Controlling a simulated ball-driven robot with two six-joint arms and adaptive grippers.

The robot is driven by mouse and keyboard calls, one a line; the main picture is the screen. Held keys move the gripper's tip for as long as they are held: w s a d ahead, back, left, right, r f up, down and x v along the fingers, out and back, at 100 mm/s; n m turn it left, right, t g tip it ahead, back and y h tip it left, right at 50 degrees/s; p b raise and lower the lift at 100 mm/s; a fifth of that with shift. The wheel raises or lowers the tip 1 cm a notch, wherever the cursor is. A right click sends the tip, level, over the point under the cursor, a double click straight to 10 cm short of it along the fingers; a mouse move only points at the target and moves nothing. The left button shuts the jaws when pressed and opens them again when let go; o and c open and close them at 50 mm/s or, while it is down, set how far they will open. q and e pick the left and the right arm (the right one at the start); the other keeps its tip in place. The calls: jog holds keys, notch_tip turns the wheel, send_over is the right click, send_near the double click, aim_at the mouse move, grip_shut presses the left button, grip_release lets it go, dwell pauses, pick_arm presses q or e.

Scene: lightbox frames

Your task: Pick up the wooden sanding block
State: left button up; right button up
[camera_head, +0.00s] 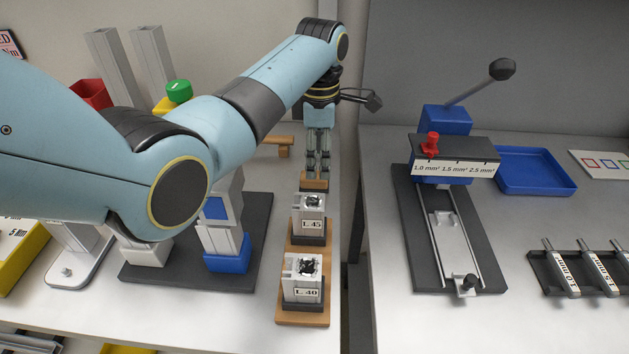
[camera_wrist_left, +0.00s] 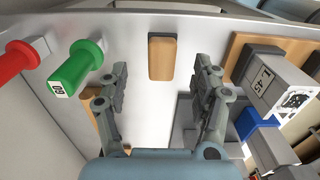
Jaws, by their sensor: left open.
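The wooden sanding block (camera_wrist_left: 162,57) is a small tan block with a dark strip along one edge. In the wrist view it lies on the pale bench, beyond my left fingertips and roughly lined up with the gap between them. In the head view the block (camera_head: 314,181) shows just under the fingertips, partly hidden behind the L-45 fixture. My left gripper (camera_head: 318,168) points down above it. In the wrist view the left gripper (camera_wrist_left: 160,80) is open, with nothing between its fingers. My right gripper is not in view.
The L-45 fixture (camera_head: 309,222) and L-40 fixture (camera_head: 302,280) stand on a wooden board, close to the block on the near side. A green-handled piece (camera_wrist_left: 80,66) and a red one (camera_wrist_left: 18,60) stand on the other side. The bench ends just right of the block.

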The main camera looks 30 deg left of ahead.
aim_at(317, 177)
pick_arm(q)
jog(key=f, duration=0.5)
jog(key=shift+s+a+f, duration=0.1)
jog(key=shift+s+f, duration=0.1)
jog(key=c, duration=1.3)
jog(key=shift+r, duration=0.1)
notch_tip(317, 177, up, 10)
jog(key=shift+p, duration=0.3)
